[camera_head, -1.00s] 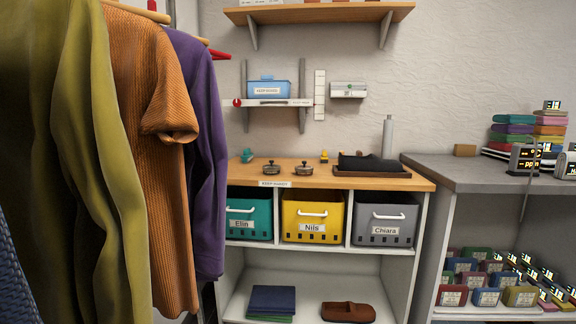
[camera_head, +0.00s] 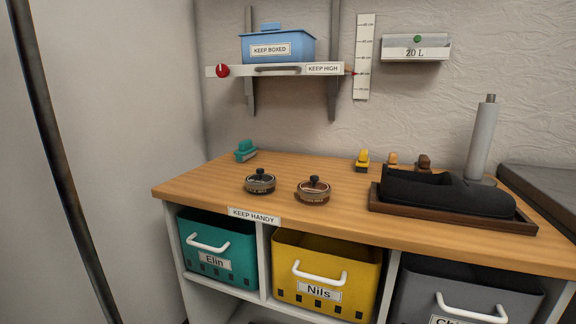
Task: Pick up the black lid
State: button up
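Two small round lid-like things with black knobs sit on the wooden counter top (camera_head: 215,190), near its front edge. The left one (camera_head: 260,184) looks black or dark grey with a pale rim band. The right one (camera_head: 313,190) looks brown with a black knob and a similar band. They stand a little apart, both upright on the wood. Whether either covers a container is too small to tell. My gripper is not in view.
A "KEEP HANDY" label (camera_head: 254,215) marks the counter front. A dark tray (camera_head: 520,226) with black cloth lies to the right. A teal item (camera_head: 245,151) stands behind left. A shelf (camera_head: 225,71) holds a blue box (camera_head: 278,47). Labelled bins, including yellow Nils (camera_head: 345,275), sit below.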

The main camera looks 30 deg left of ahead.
aim_at(260, 180)
jog(key=u, duration=0.4)
jog(key=i, duration=0.4)
jog(key=u, duration=3)
jog(key=i, duration=0.5)
